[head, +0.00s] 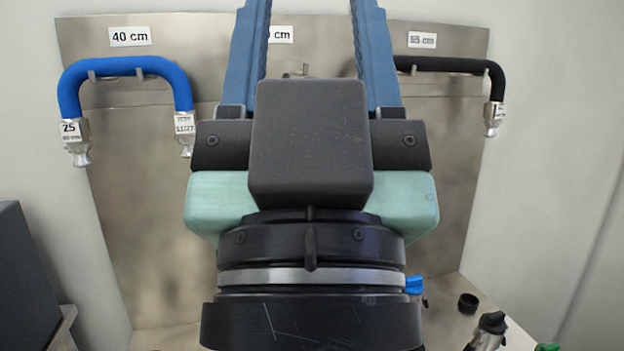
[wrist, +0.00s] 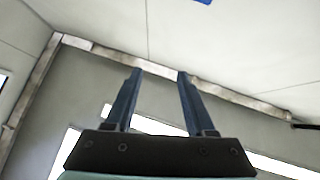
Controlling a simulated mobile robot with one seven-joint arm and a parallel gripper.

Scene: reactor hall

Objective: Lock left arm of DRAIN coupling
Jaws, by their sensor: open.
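My gripper (head: 310,8) fills the middle of the head view, pointing up with its two blue fingers apart and nothing between them. It also shows in the wrist view (wrist: 160,73), open and empty against a pale wall and ceiling. No coupling marked DRAIN can be read in either view. At the lower right of the head view, a metal fitting with a black top (head: 490,330) is cut by the bottom edge. A blue handle (head: 414,285) shows just right of my wrist, partly hidden. I cannot tell whether either belongs to the DRAIN coupling.
A blue hose (head: 125,66) hangs under a "40 cm" label on the metal back panel (head: 140,230). A black hose (head: 450,64) hangs at right. A black cap (head: 468,303) and a green part (head: 547,347) are at lower right. A dark box (head: 25,280) stands at left.

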